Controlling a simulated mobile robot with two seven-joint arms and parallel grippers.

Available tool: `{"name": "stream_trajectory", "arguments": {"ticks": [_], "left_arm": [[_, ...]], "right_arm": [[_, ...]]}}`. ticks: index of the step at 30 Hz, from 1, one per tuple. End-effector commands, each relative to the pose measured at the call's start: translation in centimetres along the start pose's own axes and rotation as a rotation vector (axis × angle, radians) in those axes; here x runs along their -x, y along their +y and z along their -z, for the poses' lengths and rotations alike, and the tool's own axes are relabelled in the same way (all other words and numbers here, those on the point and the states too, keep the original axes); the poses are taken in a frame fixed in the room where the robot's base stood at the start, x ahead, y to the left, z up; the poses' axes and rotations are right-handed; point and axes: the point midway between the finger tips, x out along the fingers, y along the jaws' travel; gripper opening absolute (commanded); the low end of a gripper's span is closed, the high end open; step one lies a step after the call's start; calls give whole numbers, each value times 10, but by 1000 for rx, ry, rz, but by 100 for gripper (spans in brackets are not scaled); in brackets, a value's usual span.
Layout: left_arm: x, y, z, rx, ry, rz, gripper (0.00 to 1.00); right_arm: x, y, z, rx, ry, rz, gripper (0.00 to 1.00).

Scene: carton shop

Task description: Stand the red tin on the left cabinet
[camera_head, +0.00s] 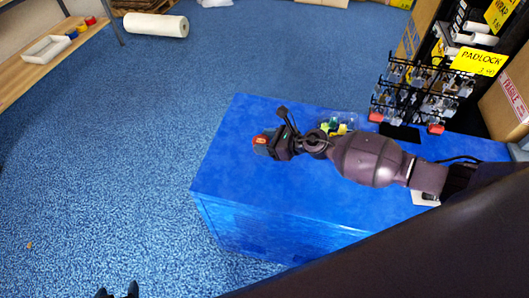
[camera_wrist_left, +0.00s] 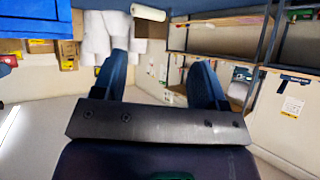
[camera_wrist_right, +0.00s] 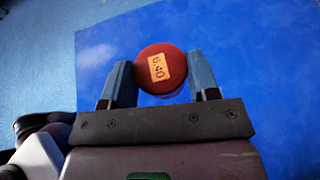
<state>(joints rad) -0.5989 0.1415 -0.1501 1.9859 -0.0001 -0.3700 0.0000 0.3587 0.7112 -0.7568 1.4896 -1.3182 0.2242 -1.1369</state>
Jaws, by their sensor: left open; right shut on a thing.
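The red tin (camera_wrist_right: 150,91) is between the fingers of my right gripper (camera_wrist_right: 161,82), which is shut on it. Its round red end with an orange price sticker faces the right wrist camera. In the head view the tin (camera_head: 260,139) shows as a small red patch over the left part of a blue cabinet top (camera_head: 225,165). I cannot tell whether it touches the top. My left gripper (camera_head: 117,291) shows only as dark tips at the bottom edge of the head view. In the left wrist view its fingers (camera_wrist_left: 158,85) are apart with nothing between them.
A clear tray with green and yellow items (camera_head: 338,123) stands on the cabinet behind my right arm. A padlock rack (camera_head: 425,92) is at the back right, beside cartons (camera_head: 505,100). A wooden shelf (camera_head: 40,70) is at far left.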

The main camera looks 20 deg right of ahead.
Motion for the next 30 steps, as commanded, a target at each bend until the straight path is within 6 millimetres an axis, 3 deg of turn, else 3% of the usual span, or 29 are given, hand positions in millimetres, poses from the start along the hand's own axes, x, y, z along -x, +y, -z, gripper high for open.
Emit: {"name": "stream_trajectory", "arguments": {"ticks": [11, 18, 26, 27, 30], "left_arm": [[-7, 2, -19, -3, -21, -3, 66], [-13, 3, -1, -7, 14, -7, 66], [-13, 3, -9, -7, 3, -7, 66], [-12, 3, -9, -7, 2, -7, 66], [-12, 3, -9, -7, 1, -7, 66]], "right_arm": [[-16, 1, 41, -4, 2, -1, 25], [-17, 0, 40, 0, -1, 0, 25], [-18, 0, 45, -1, 0, 0, 25], [-18, 0, 45, 0, 0, 0, 58], [-18, 0, 44, 0, -1, 0, 73]]}}
